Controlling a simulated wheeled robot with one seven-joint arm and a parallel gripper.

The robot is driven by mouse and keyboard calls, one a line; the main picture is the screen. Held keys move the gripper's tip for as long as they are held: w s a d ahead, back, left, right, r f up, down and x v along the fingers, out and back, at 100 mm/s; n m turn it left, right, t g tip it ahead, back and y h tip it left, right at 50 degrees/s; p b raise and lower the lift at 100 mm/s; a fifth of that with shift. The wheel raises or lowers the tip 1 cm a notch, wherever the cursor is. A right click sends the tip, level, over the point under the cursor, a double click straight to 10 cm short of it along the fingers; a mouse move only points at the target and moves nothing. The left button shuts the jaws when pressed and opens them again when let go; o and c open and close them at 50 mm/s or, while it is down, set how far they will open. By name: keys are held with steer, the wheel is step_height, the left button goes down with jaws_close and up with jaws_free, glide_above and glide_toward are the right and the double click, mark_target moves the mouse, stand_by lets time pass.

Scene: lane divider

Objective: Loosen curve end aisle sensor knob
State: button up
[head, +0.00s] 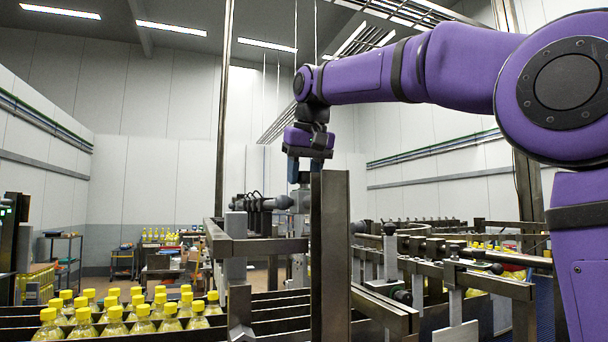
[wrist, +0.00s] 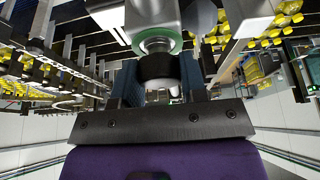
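The sensor knob (wrist: 160,69) is a dark round cap under a green ring and a grey sensor body (wrist: 152,14) in the wrist view. My gripper (wrist: 160,75) has one blue finger on each side of the knob, and both fingers appear to press against it. In the head view my gripper (head: 302,168) points down beside the top of a tall metal post, which hides part of it. The grey sensor housing (head: 299,199) shows just below the fingers. The knob itself cannot be made out in the head view.
The tall metal post (head: 330,260) stands close in front of my gripper. Conveyor rails (head: 450,270) run to the right. Yellow-capped bottles (head: 143,325) fill lanes at the lower left. A shelf cart (head: 66,262) stands at the back left.

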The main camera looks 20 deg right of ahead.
steer(key=shift+n, duration=0.4)
steer(key=n+y, duration=0.1)
steer(key=n, duration=0.2)
steer(key=shift+n+y, duration=0.3)
steer(key=shift+y, duration=0.1)
steer(key=n+g+y, duration=0.1)
steer(key=n, duration=0.3)
steer(key=shift+n, duration=0.3)
steer(key=n, duration=0.2)
steer(key=n+g+y, duration=0.1)
steer(key=n, duration=0.1)
steer(key=shift+n+g, duration=0.3)
steer(key=n+g, duration=0.1)
steer(key=n, duration=0.1)
steer(key=n+g, duration=0.1)
steer(key=n, duration=0.1)
steer(key=shift+n+y, duration=0.3)
steer(key=shift+n, duration=0.1)
steer(key=shift+f, duration=0.1)
steer(key=o, duration=0.9)
steer(key=shift+w, duration=0.1)
